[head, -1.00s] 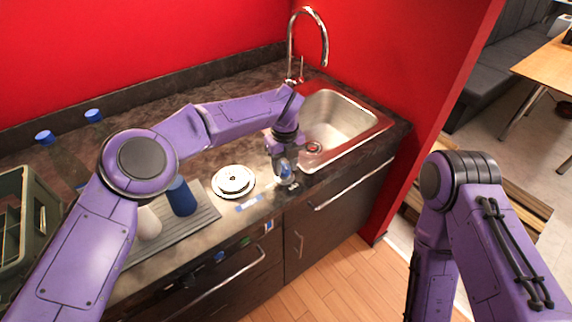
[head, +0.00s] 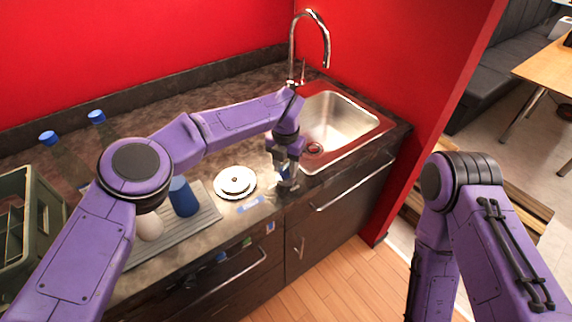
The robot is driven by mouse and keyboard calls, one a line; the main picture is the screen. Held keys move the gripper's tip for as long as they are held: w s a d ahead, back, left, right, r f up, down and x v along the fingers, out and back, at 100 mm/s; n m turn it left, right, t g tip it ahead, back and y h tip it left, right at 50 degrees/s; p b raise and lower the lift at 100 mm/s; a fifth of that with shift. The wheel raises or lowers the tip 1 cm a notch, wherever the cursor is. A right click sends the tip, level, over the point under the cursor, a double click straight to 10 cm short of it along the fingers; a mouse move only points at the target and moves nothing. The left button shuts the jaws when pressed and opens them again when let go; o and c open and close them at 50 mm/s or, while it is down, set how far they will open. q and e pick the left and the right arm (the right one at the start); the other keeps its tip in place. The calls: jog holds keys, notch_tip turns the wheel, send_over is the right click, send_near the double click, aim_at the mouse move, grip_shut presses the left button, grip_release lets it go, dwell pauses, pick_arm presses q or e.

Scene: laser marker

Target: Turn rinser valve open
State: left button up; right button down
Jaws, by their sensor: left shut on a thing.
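The round white rinser (head: 235,182) sits on the dark counter, left of the sink. The small blue rinser valve (head: 283,172) is at the counter's front edge, right of the rinser, mostly hidden by the fingers. My left gripper (head: 287,184) points down there, shut on the valve. How far the valve is turned cannot be made out. My right arm stands at the right of the view; its gripper is out of view.
A steel sink (head: 345,122) with a tall tap (head: 326,45) lies behind and right of the gripper. A blue cup (head: 183,197) and a white cup stand on a drain tray (head: 195,226). Blue-capped bottles (head: 47,138) and a crate (head: 12,240) are at left.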

aim_at(287, 165)
pick_arm(q)
jog(key=m, duration=0.5)
jog(key=shift+w+m+p, duration=0.1)
jog(key=shift+m+p, duration=0.2)
jog(key=shift+p, duration=0.1)
dwell(0.4)
jog(key=o, duration=1.1)
jog(key=shift+c, duration=0.2)
jog(key=shift+w+d+f, duration=0.1)
jog(key=shift+w+d, duration=0.05)
jog(key=shift+w, duration=0.05)
jog(key=shift+r, duration=0.2)
notch_tip(287, 165, up, 10)
jog(key=b, duration=0.2)
